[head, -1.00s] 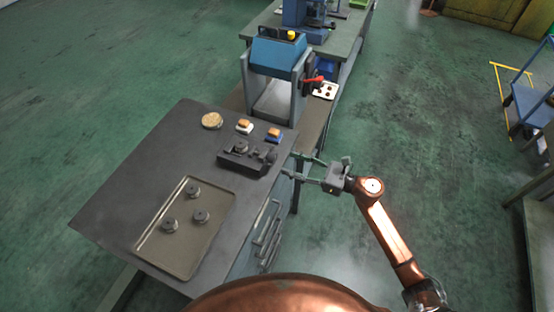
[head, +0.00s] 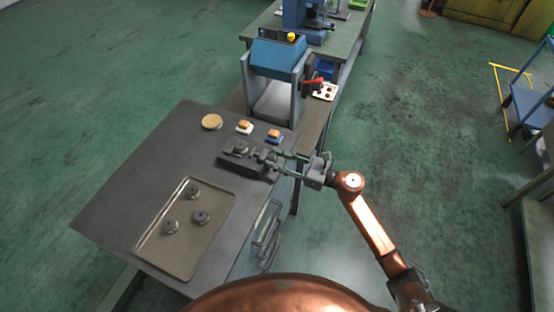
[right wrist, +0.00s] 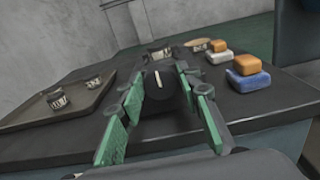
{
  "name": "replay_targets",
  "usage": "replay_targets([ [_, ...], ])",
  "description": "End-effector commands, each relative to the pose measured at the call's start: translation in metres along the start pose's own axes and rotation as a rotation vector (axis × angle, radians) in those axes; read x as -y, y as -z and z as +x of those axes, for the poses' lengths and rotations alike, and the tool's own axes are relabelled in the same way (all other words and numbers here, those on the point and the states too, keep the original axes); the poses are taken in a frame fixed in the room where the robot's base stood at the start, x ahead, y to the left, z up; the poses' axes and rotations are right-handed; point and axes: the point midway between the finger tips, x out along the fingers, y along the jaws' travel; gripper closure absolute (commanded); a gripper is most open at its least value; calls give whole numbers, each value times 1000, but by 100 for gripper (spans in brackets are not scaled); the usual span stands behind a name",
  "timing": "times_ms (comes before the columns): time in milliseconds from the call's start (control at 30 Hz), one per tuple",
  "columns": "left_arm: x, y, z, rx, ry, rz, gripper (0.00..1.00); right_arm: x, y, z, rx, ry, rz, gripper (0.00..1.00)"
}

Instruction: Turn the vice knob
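The dark vice (head: 236,161) sits on the grey table near its right edge, with a round metal piece (head: 241,147) on top. Its dark round knob (right wrist: 158,92) with a white line faces me in the right wrist view; the line stands nearly upright. My right gripper (head: 272,163) is at the right end of the vice. Its green-padded fingers are spread, one on each side of the knob, as the right wrist view (right wrist: 160,79) shows. I cannot tell whether they touch it. In the head view the fingers partly hide the knob. My left gripper is not in view.
A tray (head: 222,232) with 3 round parts lies at the table's front. A round gold dish (head: 211,121), a white block with an orange top (head: 244,127) and a blue one (head: 274,136) are behind the vice. A blue machine (head: 278,57) stands beyond. Floor right is free.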

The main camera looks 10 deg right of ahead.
Motion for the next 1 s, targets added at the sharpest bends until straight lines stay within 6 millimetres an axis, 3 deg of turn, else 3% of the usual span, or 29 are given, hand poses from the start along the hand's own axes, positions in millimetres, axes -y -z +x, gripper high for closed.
replay_targets([
  [333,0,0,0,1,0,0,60,0,0,0,0,1,0,94],
  [667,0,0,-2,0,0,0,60,1,0,-1,-1,2,45,94],
  [1000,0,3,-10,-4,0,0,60,2,-1,-1,-2,1,279,94],
])
